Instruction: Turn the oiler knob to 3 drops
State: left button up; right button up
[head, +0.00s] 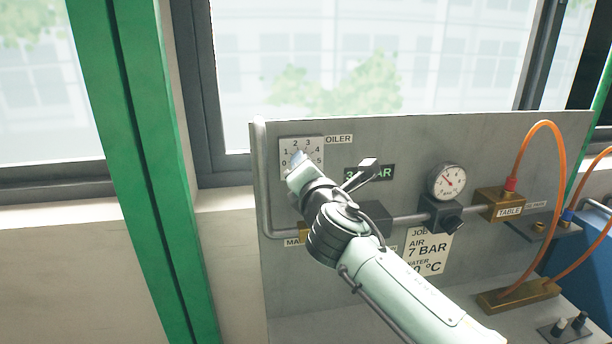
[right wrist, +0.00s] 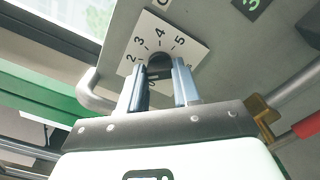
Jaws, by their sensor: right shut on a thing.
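The oiler dial plate (head: 289,144) is a white square with numbers, at the upper left of the grey panel, beside the OILER label (head: 339,139). In the right wrist view the plate (right wrist: 186,28) shows tilted, with 2, 3, 4 and 5 readable. The dark oiler knob (right wrist: 160,66) sits at its middle, partly hidden by the fingers. My right gripper (right wrist: 160,82) is shut on the knob, one finger on each side. In the head view my right gripper (head: 298,160) covers the knob, so its pointer cannot be read. My left gripper is not in view.
The grey panel (head: 400,135) also carries a pressure gauge (head: 447,181), a green display partly hidden by my arm, and a brass TABLE block (head: 500,203) with an orange hose (head: 535,130). A pipe runs along the panel's left edge. A green post (head: 140,160) stands left.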

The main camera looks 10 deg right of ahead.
pick_arm(q)
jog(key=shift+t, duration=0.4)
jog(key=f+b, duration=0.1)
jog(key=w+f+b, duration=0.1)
jog(key=b, duration=0.1)
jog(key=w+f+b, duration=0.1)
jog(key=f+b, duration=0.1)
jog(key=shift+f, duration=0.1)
pick_arm(e)
jog(key=m, duration=1.1)
jog(key=shift+m, duration=0.3)
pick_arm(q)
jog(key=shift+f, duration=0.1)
pick_arm(e)
jog(key=o, duration=1.1)
jog(key=shift+c, duration=0.2)
